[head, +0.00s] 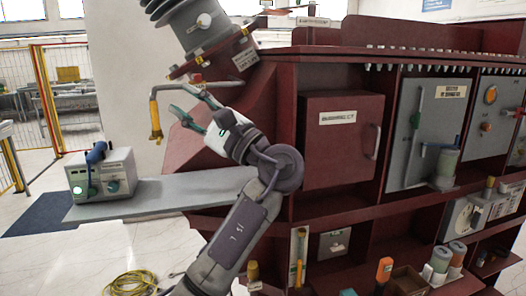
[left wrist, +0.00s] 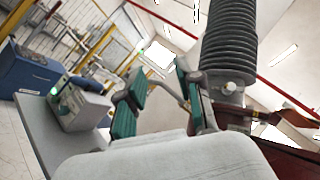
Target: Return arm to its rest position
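My left arm reaches up from the bottom centre of the head view. Its left gripper (head: 176,100) points left, below the grey ribbed bushing (head: 192,25). The two teal-padded fingers are spread and hold nothing that I can see. They also show spread apart in the left wrist view (left wrist: 158,97). A bent lever with a yellow handle (head: 155,118) hangs from the bushing's base, just left of the fingertips. In the left wrist view a grey bent bar (left wrist: 170,88) shows between the fingers; I cannot tell whether it touches them. My right gripper is not in view.
A grey box with a blue handle (head: 101,174) stands on a grey shelf (head: 165,192) at left. The dark red cabinet (head: 340,153) fills the right, close to my arm. A yellow cable coil (head: 130,284) lies on the floor. A yellow-posted fence (head: 45,98) is at far left.

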